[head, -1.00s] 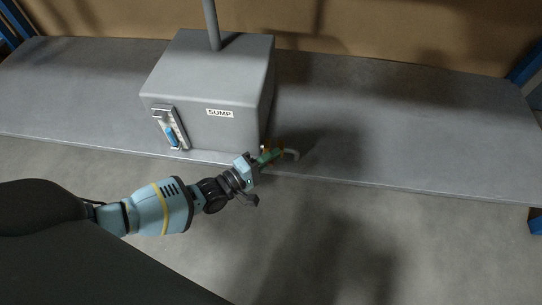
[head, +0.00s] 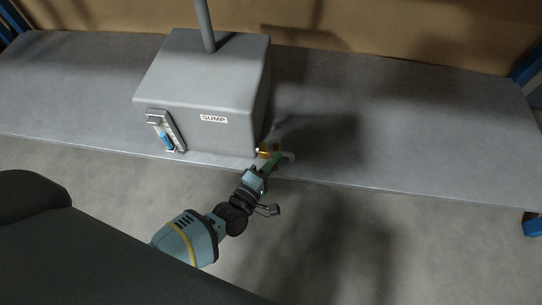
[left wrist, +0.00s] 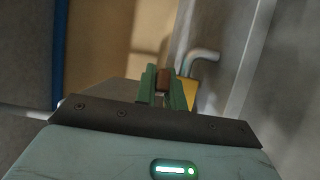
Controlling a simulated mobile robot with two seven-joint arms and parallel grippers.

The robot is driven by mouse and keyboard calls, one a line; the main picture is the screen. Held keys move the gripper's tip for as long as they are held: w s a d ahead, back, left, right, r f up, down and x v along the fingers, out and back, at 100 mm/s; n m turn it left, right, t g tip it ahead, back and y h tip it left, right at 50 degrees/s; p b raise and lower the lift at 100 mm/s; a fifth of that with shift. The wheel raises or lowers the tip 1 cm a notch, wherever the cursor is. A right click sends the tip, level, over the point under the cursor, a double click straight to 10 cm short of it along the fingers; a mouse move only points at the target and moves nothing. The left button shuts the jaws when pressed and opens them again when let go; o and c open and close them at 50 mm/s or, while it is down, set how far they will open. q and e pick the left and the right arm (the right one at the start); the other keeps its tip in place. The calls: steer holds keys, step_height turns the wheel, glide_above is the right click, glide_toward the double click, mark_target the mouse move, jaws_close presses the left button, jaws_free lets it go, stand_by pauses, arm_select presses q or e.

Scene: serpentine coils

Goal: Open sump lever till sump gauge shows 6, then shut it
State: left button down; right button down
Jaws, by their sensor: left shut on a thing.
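The grey sump box (head: 205,90) with its "SUMP" label stands on the bench. The sump gauge (head: 165,132) on its front face shows blue in its lower part; its numbers are too small to read. A brass valve (head: 266,150) with a pale bent spout (head: 289,156) is at the box's lower right; they also show in the left wrist view as a yellow body (left wrist: 191,94) and grey pipe (left wrist: 205,54). My left gripper (head: 273,163) is shut at the valve. Its green fingers hold a brown piece, the sump lever (left wrist: 163,76). The lever's angle is mostly hidden.
The grey bench (head: 400,130) is bare to the right and left of the box. A grey pipe (head: 205,25) rises from the box top. Blue posts (head: 527,68) stand at the bench's ends.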

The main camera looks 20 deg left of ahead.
arm_select(q)
steer(key=shift+w+d+n+y, duration=0.1)
steer(key=shift+d+n+y, duration=0.2)
steer(key=shift+y, duration=0.1)
arm_select(e)
steer(key=shift+s+d, duration=0.15)
steer(key=shift+s, duration=0.5)
